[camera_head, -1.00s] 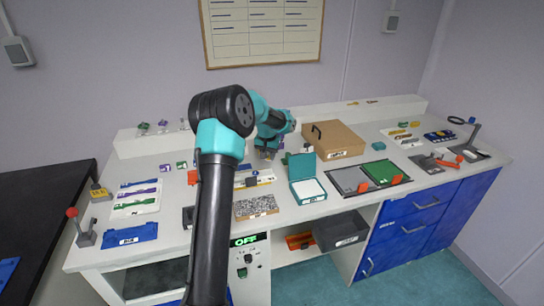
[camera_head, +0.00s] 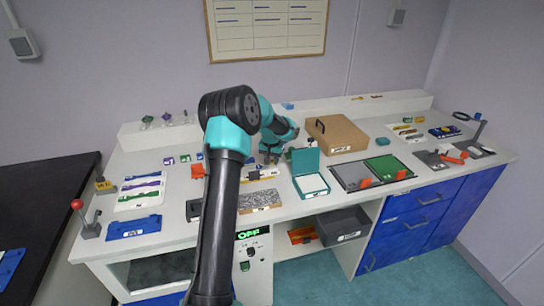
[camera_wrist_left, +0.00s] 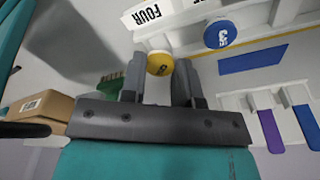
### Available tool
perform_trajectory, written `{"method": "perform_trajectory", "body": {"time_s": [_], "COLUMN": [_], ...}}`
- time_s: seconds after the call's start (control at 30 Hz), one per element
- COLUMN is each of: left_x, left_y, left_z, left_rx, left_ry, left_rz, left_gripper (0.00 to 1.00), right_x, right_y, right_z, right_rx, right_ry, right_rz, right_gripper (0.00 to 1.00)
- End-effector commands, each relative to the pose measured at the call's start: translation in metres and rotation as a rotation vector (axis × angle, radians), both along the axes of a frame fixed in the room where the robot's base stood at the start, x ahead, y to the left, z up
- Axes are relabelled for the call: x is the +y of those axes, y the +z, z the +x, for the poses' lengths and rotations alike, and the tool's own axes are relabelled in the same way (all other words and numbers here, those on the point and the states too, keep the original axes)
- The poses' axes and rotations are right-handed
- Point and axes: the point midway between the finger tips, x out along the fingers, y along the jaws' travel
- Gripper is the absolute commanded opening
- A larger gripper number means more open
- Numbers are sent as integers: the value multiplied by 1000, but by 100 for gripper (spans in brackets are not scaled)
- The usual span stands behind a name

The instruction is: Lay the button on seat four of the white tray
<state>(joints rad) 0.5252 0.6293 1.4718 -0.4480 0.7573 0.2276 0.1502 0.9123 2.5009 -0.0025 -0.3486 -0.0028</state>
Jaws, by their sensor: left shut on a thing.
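The yellow button (camera_wrist_left: 160,63) sits between the fingertips of my left gripper (camera_wrist_left: 158,75) in the left wrist view, and the gripper is shut on it. A white tray part with a "FOUR" label (camera_wrist_left: 150,14) shows just beyond the button. A blue button (camera_wrist_left: 220,34) with a numeral sits on the white tray (camera_wrist_left: 255,20) to the right of the label. In the head view my left gripper (camera_head: 270,158) points down over the bench, by the white tray (camera_head: 262,175). The held button is too small to make out there. My right gripper is out of view.
A teal open box (camera_head: 308,172) stands right of the gripper, and a cardboard box (camera_head: 336,134) behind it. A speckled block (camera_head: 259,199) lies in front. An orange item (camera_head: 198,170) is at the left. My left arm hides part of the bench.

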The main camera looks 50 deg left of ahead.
Motion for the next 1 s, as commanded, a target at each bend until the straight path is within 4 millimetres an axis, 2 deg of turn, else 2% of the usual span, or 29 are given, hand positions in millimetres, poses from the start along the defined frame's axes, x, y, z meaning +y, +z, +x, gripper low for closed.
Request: {"method": "perform_trajectory", "body": {"time_s": [1.0], "left_x": [0], "left_y": [-10], "left_z": [0], "left_rx": [0], "left_ry": [0], "left_rz": [1], "left_gripper": [10], "right_x": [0], "right_y": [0], "right_z": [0], "right_rx": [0], "right_ry": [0], "right_rz": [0], "right_gripper": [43]}}
